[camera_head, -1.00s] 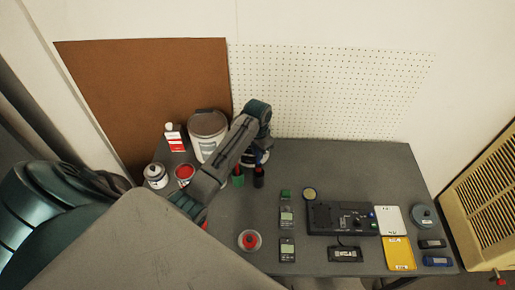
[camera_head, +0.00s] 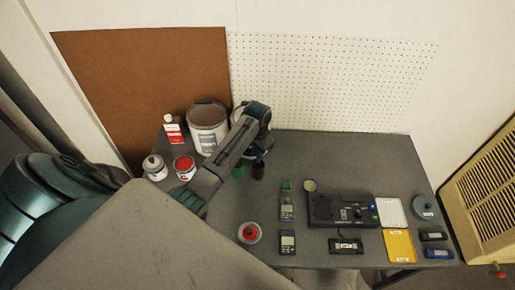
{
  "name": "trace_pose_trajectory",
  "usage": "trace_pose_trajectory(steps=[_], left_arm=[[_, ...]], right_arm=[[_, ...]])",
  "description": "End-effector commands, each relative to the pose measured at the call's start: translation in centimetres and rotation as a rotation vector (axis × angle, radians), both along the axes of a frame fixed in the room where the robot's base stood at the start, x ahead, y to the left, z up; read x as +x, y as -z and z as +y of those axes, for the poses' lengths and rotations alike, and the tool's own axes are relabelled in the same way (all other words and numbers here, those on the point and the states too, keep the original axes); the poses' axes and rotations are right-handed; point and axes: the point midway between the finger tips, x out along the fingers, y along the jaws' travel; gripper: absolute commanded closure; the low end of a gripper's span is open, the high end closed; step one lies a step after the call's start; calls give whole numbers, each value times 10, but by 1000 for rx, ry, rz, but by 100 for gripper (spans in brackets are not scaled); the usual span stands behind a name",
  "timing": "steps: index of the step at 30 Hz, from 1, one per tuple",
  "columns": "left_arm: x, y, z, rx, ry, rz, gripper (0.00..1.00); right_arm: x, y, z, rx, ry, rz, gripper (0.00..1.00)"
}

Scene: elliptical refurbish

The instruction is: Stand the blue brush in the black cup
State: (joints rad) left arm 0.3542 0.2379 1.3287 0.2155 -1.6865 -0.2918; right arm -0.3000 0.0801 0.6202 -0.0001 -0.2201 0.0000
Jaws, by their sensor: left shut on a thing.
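The black cup (camera_head: 258,173) stands on the grey table, just right of a green cup (camera_head: 239,172). My left gripper (camera_head: 260,150) hangs from the bent arm right above the black cup. It is shut on the blue brush (camera_head: 259,158), a small part of which shows as a blue spot at the cup's mouth. The rest of the brush is hidden by the gripper and cup. I cannot tell whether its lower end is inside the cup or just above it. My right gripper is not in view.
Left of the cups stand a large paint bucket (camera_head: 208,128), a red-topped can (camera_head: 185,167), a white can (camera_head: 154,167) and a red-and-white bottle (camera_head: 173,129). A black device (camera_head: 340,210), meters and trays lie to the right. The table's back right is clear.

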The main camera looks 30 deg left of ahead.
Motion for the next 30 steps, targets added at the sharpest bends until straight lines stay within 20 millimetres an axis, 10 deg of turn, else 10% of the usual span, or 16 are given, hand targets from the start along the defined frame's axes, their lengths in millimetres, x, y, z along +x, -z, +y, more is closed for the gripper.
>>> trace_pose_trajectory(steps=[6, 17, 30], left_arm=[[0, 0, 0, 0, 0, 0, 58], [1, -6, 0, 1, 0, -2, 58], [0, -86, 0, 1, 0, -3, 58]], right_arm=[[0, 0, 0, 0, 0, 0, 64], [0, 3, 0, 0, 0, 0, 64], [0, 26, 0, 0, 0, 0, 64]])
